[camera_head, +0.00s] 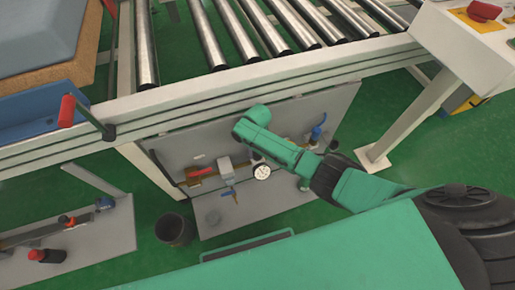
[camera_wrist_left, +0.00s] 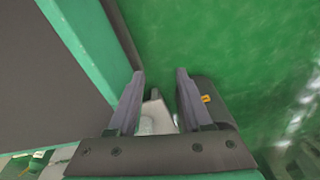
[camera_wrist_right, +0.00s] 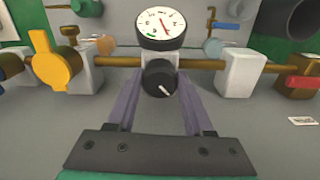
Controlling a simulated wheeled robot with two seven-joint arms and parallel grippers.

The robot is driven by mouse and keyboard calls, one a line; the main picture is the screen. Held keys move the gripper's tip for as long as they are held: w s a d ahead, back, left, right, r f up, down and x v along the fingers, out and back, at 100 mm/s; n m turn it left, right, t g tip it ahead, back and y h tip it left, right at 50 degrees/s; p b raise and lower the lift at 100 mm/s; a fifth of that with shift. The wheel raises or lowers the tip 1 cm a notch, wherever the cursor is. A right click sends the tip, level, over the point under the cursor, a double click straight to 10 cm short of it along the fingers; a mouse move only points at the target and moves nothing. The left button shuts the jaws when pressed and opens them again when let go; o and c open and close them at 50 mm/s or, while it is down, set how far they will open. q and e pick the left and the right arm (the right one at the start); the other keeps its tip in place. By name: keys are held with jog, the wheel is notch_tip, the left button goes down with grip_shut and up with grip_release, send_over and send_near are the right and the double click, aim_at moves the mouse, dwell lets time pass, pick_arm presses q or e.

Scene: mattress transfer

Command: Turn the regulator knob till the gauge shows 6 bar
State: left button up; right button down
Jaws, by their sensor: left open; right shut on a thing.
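The round white pressure gauge (camera_wrist_right: 160,28) sits above the black regulator knob (camera_wrist_right: 160,79) in the right wrist view. Its red needle shows, but its numbers are too small to read surely. The knob's white mark points to the lower right. My right gripper (camera_wrist_right: 160,90) is shut on the knob, one finger at each side. In the head view the gauge (camera_head: 262,172) shows below my right arm, and the knob is hidden. My left gripper (camera_wrist_left: 160,76) is open and empty, over the green floor; I cannot make it out in the head view.
A brass pipe (camera_wrist_right: 213,64) runs behind the knob. A yellow handle (camera_wrist_right: 52,64) stands at the left and a red handle (camera_wrist_right: 304,82) at the right. The roller conveyor frame (camera_head: 240,85) is above the grey panel (camera_head: 245,212). A dark bucket (camera_head: 174,231) stands on the floor.

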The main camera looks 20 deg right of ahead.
jog(key=shift+r+m, duration=0.1)
jog(key=shift+m, duration=0.5)
pick_arm(q)
jog(key=shift+s+a+r+p, duration=0.1)
jog(key=shift+s+r+p, duration=0.15)
jog(key=shift+s, duration=0.15)
jog(key=shift+s+a+r+p, duration=0.1)
jog(key=shift+s+p, duration=0.1)
jog(key=shift+s, duration=0.15)
pick_arm(e)
jog(key=shift+m, duration=0.5)
jog(key=shift+c, duration=1.4)
grip_release()
pick_arm(q)
jog(key=shift+r, duration=0.1)
